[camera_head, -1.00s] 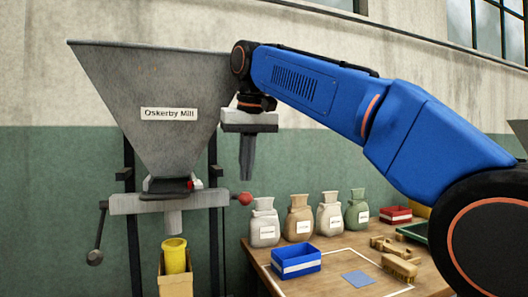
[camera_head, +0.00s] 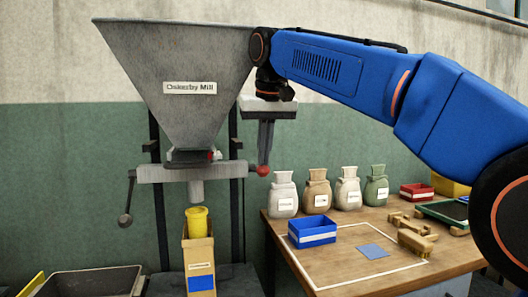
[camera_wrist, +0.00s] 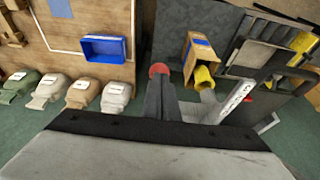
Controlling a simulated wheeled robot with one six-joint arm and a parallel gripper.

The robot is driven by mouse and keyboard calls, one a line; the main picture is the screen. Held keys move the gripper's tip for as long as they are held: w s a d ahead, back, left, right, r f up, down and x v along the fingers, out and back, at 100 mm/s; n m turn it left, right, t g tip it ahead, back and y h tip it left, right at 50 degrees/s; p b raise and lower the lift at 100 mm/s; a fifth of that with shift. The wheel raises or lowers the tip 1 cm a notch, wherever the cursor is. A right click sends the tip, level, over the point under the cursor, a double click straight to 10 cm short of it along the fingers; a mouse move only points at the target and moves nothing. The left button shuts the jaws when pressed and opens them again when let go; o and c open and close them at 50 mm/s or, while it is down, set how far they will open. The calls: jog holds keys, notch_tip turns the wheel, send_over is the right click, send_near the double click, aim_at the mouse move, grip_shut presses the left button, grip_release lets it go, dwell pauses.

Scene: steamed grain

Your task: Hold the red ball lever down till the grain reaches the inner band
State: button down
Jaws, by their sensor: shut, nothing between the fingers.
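The red ball lever (camera_head: 263,171) sticks out to the right of the hopper's grey crossbar (camera_head: 190,172). My gripper (camera_head: 265,160) is shut and empty, pointing down, with its fingertips at or just above the red ball; I cannot tell whether they touch. In the wrist view the red ball (camera_wrist: 159,70) shows just past the fingertips (camera_wrist: 163,82). The grey hopper (camera_head: 180,75) has a spout (camera_head: 196,190) above a yellow cup (camera_head: 197,222), which sits on a cardboard-coloured box (camera_head: 199,255) with a blue patch. No grain and no inner band can be made out.
A dark bin (camera_head: 80,283) stands at lower left. A ball-ended crank (camera_head: 125,219) hangs left of the crossbar.

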notch_tip(320, 180, down, 11)
jog(key=s+t+y, duration=0.1)
jog(key=t, duration=0.4)
jog(key=shift+s+d+t+y, duration=0.15)
jog(key=shift+d+t+y, duration=0.05)
jog(key=shift+t+y, duration=0.1)
jog(key=shift+f, duration=0.3)
dwell(0.8)
